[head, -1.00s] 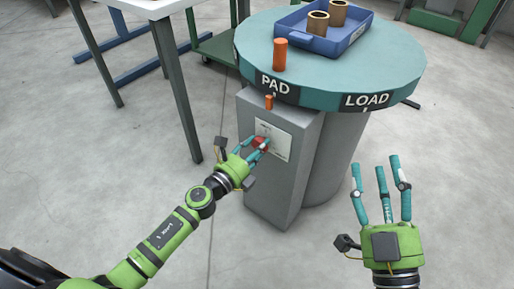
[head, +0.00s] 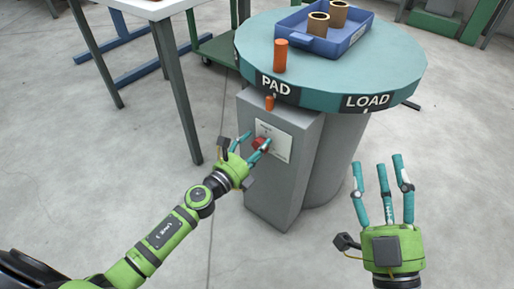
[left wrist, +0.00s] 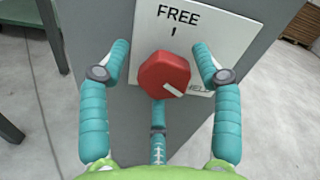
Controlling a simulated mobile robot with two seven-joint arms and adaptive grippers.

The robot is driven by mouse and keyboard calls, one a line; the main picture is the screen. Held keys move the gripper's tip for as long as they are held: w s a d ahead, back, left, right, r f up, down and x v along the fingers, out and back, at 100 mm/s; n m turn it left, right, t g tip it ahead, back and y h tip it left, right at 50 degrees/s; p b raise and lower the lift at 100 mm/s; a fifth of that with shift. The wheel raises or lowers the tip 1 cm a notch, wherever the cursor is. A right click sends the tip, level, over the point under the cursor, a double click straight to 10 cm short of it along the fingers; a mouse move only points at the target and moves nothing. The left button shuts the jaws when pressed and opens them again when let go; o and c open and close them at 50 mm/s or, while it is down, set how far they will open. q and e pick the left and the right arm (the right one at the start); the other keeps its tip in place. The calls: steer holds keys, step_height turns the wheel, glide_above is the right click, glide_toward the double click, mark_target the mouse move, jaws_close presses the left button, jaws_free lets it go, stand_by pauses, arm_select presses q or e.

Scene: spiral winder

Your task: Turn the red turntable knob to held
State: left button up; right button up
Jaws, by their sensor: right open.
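The red turntable knob (left wrist: 164,75) sits on a white plate (left wrist: 222,30) on the grey pedestal's front. It also shows in the head view (head: 260,144), partly behind fingers. In the left wrist view its white pointer mark points to the lower right, towards a label ending in "ELD", partly covered by a finger. "FREE" stands at the plate's top. My left gripper (head: 256,141) is open in front of the knob, with a finger apart on either side and one below. My right gripper (head: 377,163) is open and empty, right of the pedestal.
The round teal turntable (head: 395,75) with "PAD" and "LOAD" labels overhangs the knob. It bears an orange peg (head: 280,56) and a blue tray (head: 345,43) with brown rolls. A table leg (head: 178,90) stands left of the pedestal. The floor in front is clear.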

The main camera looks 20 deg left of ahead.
arm_select(q)
steer(key=shift+s+d+f, duration=0.1)
steer(key=shift+d+f, duration=0.05)
steer(key=v, duration=1.2)
stand_by(0.3)
